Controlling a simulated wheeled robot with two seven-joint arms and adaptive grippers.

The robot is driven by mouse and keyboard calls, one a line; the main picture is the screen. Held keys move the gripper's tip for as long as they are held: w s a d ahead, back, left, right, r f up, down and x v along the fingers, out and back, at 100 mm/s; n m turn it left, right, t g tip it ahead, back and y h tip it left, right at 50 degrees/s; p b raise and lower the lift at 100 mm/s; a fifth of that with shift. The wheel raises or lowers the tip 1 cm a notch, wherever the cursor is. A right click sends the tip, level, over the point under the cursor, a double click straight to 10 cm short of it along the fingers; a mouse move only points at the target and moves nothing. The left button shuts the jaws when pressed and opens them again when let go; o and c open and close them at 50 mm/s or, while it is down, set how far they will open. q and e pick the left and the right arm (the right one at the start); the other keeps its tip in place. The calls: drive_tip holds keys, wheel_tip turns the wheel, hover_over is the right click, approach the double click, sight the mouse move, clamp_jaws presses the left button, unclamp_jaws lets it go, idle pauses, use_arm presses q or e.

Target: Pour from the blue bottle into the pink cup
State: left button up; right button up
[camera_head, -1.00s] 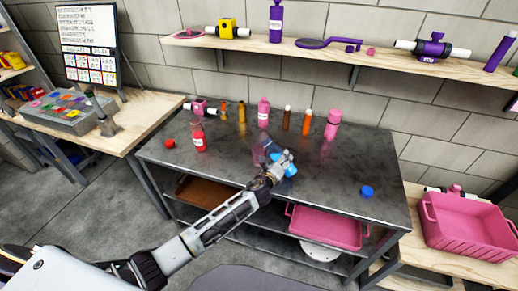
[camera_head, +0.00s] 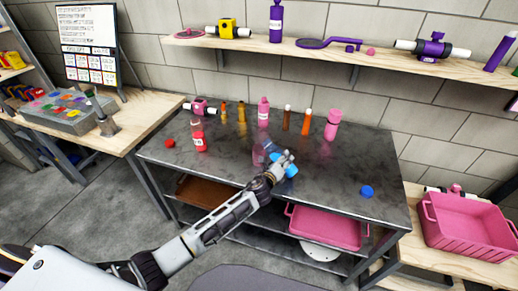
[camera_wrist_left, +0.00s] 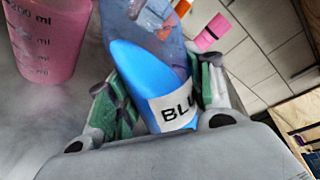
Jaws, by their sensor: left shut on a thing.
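The blue bottle (camera_head: 289,171) is in my left gripper (camera_head: 283,162), over the middle of the dark metal table. The left wrist view shows the bottle (camera_wrist_left: 150,80), with a blue lower part, a clear upper part and a white label, between the two green-padded fingers of the left gripper (camera_wrist_left: 165,100). The pink cup (camera_head: 259,155) is translucent and stands just left of the bottle, partly hidden. In the left wrist view the cup (camera_wrist_left: 50,40) is upright, with ml marks, beside the bottle. I cannot tell whether any liquid is flowing. My right gripper is out of view.
A red bottle (camera_head: 198,136) stands at the table's left. The table's right side is mostly clear.

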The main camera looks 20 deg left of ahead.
use_arm(q)
drive_tip(key=shift+d+r, duration=0.1)
drive_tip(key=shift+r, duration=0.1)
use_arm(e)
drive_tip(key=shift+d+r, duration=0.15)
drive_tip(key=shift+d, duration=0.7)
use_arm(q)
drive_tip(key=shift+r+n+p, duration=0.15)
drive_tip(key=shift+n+p, duration=0.15)
drive_tip(key=shift+p, duration=0.05)
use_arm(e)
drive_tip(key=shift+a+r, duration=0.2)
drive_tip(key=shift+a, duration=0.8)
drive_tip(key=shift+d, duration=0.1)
use_arm(q)
drive_tip(key=shift+d+r, duration=0.1)
drive_tip(key=shift+r, duration=0.05)
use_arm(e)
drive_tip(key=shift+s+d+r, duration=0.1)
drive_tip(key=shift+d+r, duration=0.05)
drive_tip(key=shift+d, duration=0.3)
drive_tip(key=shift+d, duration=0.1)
use_arm(q)
drive_tip(key=shift+s+d+r+n+p, duration=0.1)
drive_tip(key=shift+r+n+p, duration=0.15)
drive_tip(key=shift+n+p, duration=0.2)
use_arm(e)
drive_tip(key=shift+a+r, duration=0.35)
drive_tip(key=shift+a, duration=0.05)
